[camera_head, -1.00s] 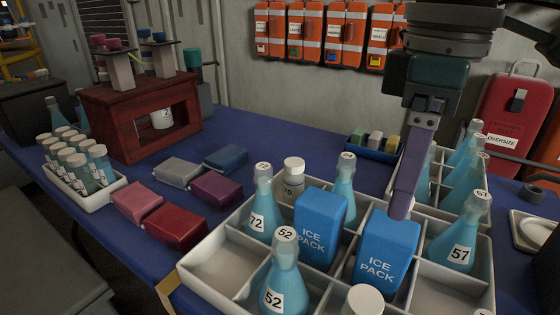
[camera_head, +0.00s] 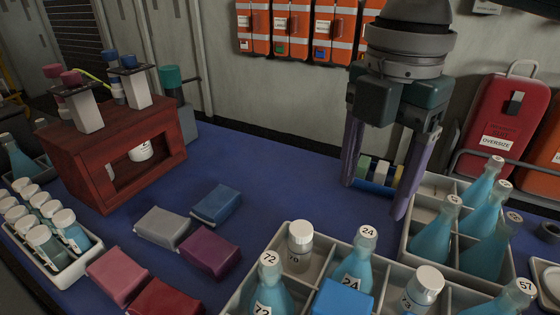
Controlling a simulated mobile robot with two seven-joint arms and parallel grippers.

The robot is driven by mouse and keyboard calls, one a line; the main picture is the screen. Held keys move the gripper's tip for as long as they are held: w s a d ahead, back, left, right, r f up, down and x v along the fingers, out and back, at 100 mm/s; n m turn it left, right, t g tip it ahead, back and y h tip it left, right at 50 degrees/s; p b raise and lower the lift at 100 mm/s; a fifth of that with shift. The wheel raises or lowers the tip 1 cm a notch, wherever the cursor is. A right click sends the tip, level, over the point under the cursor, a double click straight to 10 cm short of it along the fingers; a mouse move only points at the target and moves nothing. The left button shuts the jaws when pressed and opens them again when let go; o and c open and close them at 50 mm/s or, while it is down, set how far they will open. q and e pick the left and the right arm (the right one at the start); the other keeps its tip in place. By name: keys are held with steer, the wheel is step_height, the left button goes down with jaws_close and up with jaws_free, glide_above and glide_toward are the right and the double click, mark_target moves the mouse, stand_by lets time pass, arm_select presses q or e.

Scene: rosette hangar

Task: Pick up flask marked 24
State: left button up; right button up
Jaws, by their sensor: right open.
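The flask marked 24 (camera_head: 354,262) is a blue conical flask with a white cap, standing upright in a compartment of the pale divided crate (camera_head: 246,290). Its number shows on the cap and on the front label. A blue ice pack (camera_head: 342,299) in front hides its lower part. My right gripper (camera_head: 374,200) is open and empty, pointing down with its fingers spread. In the picture it is just above the flask's cap, apart from it. My left gripper is not in view.
The flask marked 72 (camera_head: 270,289), a white-capped jar (camera_head: 299,248) and another capped jar (camera_head: 422,289) stand close by in the crate. More flasks (camera_head: 435,232) stand at right. A small tray of colored blocks (camera_head: 372,186) is behind my fingers.

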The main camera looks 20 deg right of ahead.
mark_target(368, 231)
steer(key=f, duration=0.3)
steer(key=shift+s+f+b, duration=0.35)
steer(key=shift+f, duration=0.05)
steer(key=f, duration=0.1)
steer(key=f+b, duration=0.1)
steer(key=f, duration=0.3)
steer(key=shift+d+f, duration=0.1)
steer(key=shift+d, duration=0.2)
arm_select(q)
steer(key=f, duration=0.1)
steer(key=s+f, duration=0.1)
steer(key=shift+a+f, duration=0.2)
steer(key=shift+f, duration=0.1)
arm_select(e)
jaws_close()
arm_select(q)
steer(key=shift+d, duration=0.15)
